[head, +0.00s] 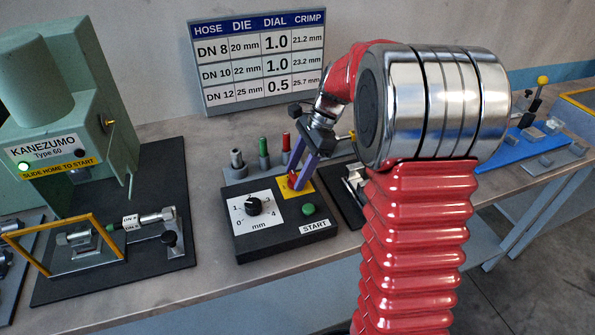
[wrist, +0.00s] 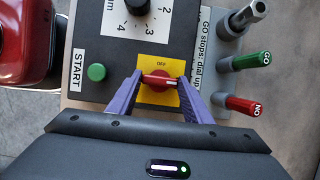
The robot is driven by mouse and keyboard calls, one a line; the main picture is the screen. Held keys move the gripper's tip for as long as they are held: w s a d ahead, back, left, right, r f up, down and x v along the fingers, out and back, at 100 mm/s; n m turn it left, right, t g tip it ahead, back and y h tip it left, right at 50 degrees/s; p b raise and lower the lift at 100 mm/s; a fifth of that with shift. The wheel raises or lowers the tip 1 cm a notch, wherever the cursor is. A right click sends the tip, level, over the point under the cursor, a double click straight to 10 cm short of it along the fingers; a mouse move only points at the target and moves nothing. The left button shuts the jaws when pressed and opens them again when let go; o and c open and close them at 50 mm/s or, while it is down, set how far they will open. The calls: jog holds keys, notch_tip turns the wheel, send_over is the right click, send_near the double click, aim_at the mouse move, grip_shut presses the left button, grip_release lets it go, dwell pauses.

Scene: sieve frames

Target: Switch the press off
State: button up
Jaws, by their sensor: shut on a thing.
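A red rotary switch (wrist: 160,86) sits on a yellow plate (wrist: 144,95) on the dark control box (head: 262,243). In the head view my gripper (head: 297,178) reaches down onto the yellow plate (head: 307,186) and hides part of the switch. The green press (head: 60,110) stands at the left with a green lamp (head: 23,166) lit.
The control box also has a black dial (head: 254,206) and a green START button (head: 309,209), close to my gripper. Gauges with green (head: 263,147) and red (head: 286,142) handles stand behind the box. A chart (head: 262,58) is on the wall. A hose assembly (head: 148,218) lies by the press.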

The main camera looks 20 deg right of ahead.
jog(key=shift+w+n, duration=0.1)
jog(key=shift+n, duration=0.3)
jog(key=n+g, duration=0.1)
jog(key=n, duration=0.2)
jog(key=shift+w, duration=0.15)
jog(key=n+g, duration=0.1)
jog(key=n, duration=0.1)
jog(key=n+g+h, duration=0.1)
jog(key=n, duration=0.2)
jog(key=shift+w+a+n, duration=0.1)
jog(key=shift+w+n, duration=0.05)
jog(key=shift+n, duration=0.15)
jog(key=n+g+h, duration=0.1)
jog(key=n, duration=0.3)
jog(key=shift+a+h, duration=0.1)
jog(key=shift+h, duration=0.3)
jog(key=n, duration=0.2)
jog(key=n+h, duration=0.1)
jog(key=n, duration=0.1)
jog(key=shift+w+a+n+g+h, duration=0.1)
jog(key=shift+n+g+h, duration=0.2)
jog(key=o, duration=1.1)
jog(key=shift+c, duration=0.2)
jog(key=v, duration=1.3)
jog(key=shift+w+r, duration=0.15)
jog(key=shift+r, duration=0.1)
